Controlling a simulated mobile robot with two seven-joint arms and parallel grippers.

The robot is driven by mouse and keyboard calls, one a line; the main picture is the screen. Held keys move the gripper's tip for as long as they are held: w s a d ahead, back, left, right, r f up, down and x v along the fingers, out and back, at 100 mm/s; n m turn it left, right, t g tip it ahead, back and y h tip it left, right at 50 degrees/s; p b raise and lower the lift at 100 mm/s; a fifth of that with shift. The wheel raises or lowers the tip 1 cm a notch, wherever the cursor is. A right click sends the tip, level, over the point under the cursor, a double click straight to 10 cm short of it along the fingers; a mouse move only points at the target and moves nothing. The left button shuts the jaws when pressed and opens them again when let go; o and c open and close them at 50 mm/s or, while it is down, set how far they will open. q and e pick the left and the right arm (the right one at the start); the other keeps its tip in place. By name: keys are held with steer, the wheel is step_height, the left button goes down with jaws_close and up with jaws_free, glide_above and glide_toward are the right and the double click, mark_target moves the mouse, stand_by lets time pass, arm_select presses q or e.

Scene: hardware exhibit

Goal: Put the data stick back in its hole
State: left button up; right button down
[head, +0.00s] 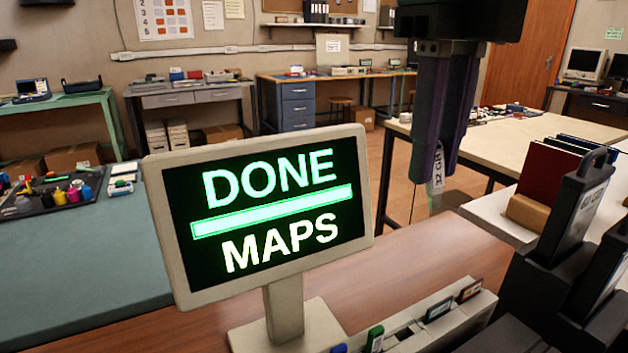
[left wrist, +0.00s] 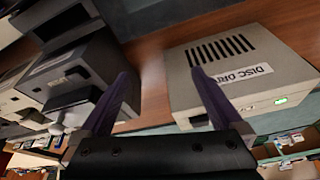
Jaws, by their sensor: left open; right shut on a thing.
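My right gripper (head: 437,188) hangs from the upper right in the head view, pointing down. It is shut on the white data stick (head: 437,170), marked "32 GB", whose lower end shows between the fingers. The stick is held upright in the air, to the right of the screen. A pale rack (head: 458,322) at the bottom holds a green stick (head: 375,338) and several dark pieces. My left gripper (left wrist: 161,73) is open and empty in the left wrist view, over the wooden desk.
A screen on a stand (head: 283,300) reads "DONE MAPS". Black devices (head: 575,250) stand at the right. In the left wrist view, a grey disc drive (left wrist: 243,75) is beside the right finger and a dark box (left wrist: 72,85) is at the left. Bare wood (head: 420,260) lies behind the rack.

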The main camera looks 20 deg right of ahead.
arm_select(q)
steer(key=shift+f+b, duration=2.4)
steer(key=shift+b, duration=0.1)
arm_select(e)
step_height(320, 180, down, 12)
steer(key=s+t, duration=0.1)
steer(key=t, duration=0.2)
steer(key=shift+f, duration=0.25)
arm_select(q)
steer(key=shift+f, duration=0.15)
arm_select(e)
steer(key=shift+d, duration=0.1)
arm_select(q)
steer(key=shift+f+b, duration=0.2)
steer(key=shift+b, duration=0.15)
arm_select(e)
steer(key=shift+f, duration=0.15)
arm_select(q)
steer(key=shift+f, duration=0.2)
arm_select(e)
steer(key=shift+f, duration=0.15)
arm_select(q)
steer(key=shift+f+b, duration=0.3)
steer(key=shift+b, duration=0.25)
arm_select(e)
steer(key=shift+f, duration=0.15)
arm_select(q)
steer(key=shift+f, duration=0.1)
arm_select(e)
steer(key=shift+f, duration=0.1)
